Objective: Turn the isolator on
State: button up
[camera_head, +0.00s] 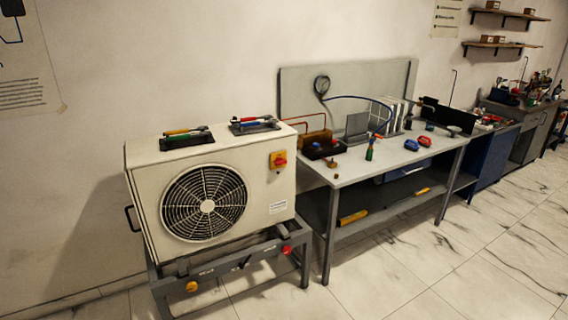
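The isolator (278,160) is a small yellow box with a red rotary knob. It is mounted on the front face of a cream outdoor unit (255,180), near its upper right corner, to the right of the round black fan grille (205,201). The knob is too small in the picture to tell its position. My gripper is not in this view, and nothing touches the isolator.
The unit stands on a grey metal frame (228,264) with a yellow knob (191,286) and a red knob (287,250). A grey workbench (350,170) with tools stands close on the right. The tiled floor (410,270) in front is clear.

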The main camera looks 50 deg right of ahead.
aim_at(279, 161)
jog(key=z, duration=0.6)
jog(key=i, duration=1.15)
